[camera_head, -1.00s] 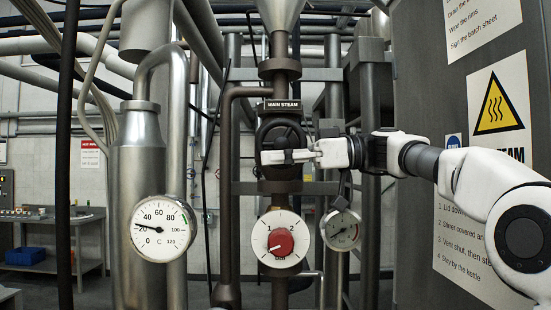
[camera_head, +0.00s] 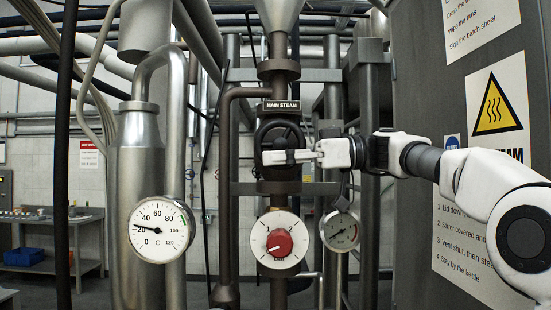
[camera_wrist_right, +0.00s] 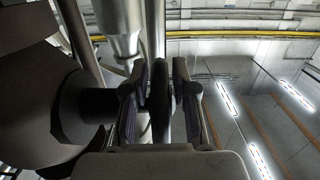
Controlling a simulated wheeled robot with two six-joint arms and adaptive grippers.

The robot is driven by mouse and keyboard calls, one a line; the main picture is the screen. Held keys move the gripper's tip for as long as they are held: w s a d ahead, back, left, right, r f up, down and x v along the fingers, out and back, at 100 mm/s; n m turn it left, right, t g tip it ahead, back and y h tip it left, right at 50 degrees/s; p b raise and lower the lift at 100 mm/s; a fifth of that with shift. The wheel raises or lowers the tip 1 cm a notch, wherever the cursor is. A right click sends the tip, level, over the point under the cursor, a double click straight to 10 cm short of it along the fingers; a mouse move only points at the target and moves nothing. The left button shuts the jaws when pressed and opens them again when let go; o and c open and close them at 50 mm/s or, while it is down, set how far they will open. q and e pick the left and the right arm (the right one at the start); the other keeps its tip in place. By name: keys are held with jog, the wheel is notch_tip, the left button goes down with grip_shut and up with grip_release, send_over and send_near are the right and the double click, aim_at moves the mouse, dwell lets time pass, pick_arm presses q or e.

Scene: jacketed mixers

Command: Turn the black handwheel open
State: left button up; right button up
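The black handwheel (camera_head: 279,133) sits on the dark brown main pipe just below the MAIN STEAM plate (camera_head: 281,105). My right gripper (camera_head: 290,157) reaches it from the right, and its pale fingers cover the wheel's lower part. In the right wrist view the rim (camera_wrist_right: 160,95) stands edge-on between the two dark finger pads of my right gripper (camera_wrist_right: 160,75). The pads look close against the rim near their tips, with small gaps lower down. The wheel's turn angle is hard to read. My left gripper is not in view.
A red knob (camera_head: 279,243) on a white dial sits below the wheel. A temperature gauge (camera_head: 161,229) is on the left vessel, and a smaller gauge (camera_head: 340,231) is at lower right. A grey panel (camera_head: 425,240) with signs stands behind my right arm.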

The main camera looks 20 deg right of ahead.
jog(key=v, duration=1.1)
jog(key=shift+d, duration=0.35)
jog(key=shift+s+r, duration=0.1)
